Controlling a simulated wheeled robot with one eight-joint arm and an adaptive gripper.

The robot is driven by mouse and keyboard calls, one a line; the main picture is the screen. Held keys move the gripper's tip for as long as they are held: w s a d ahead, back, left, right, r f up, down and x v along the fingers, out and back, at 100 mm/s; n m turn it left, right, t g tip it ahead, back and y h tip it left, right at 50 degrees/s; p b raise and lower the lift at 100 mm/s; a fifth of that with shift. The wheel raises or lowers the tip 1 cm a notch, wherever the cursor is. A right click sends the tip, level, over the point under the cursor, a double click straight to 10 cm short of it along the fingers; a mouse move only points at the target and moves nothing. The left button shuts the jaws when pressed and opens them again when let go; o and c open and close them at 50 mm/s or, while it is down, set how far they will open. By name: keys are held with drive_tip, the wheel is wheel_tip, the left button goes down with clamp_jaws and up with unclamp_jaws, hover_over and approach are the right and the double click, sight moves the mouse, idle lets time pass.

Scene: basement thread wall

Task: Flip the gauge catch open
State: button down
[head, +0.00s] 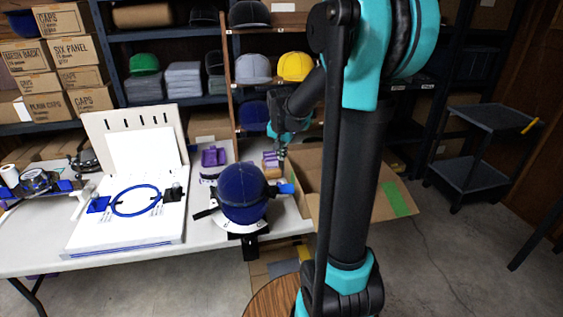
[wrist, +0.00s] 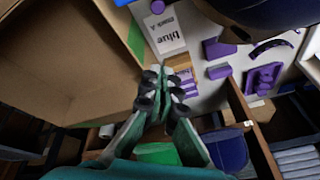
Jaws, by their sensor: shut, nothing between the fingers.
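A navy cap (head: 242,192) sits on a round holder with a black strap at the front of the table. A bright blue tab (head: 286,188) sticks out from the strap's right side; it may be the catch, but I cannot tell for sure. The cap's dark edge also shows at the top of the wrist view (wrist: 270,12). My gripper (head: 280,152) is behind and to the right of the cap, above the table's back edge. In the wrist view my gripper (wrist: 152,98) has its fingers together and empty, in front of a small wooden block with purple pieces (wrist: 182,82).
An open cardboard box (head: 312,200) stands right of the cap, close beside my gripper. A white board with a blue hoop (head: 135,201) lies left. Purple parts (head: 213,157) lie behind the cap. Shelves of caps (head: 253,69) rise behind the table.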

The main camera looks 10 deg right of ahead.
drive_tip(key=shift+v, duration=0.8)
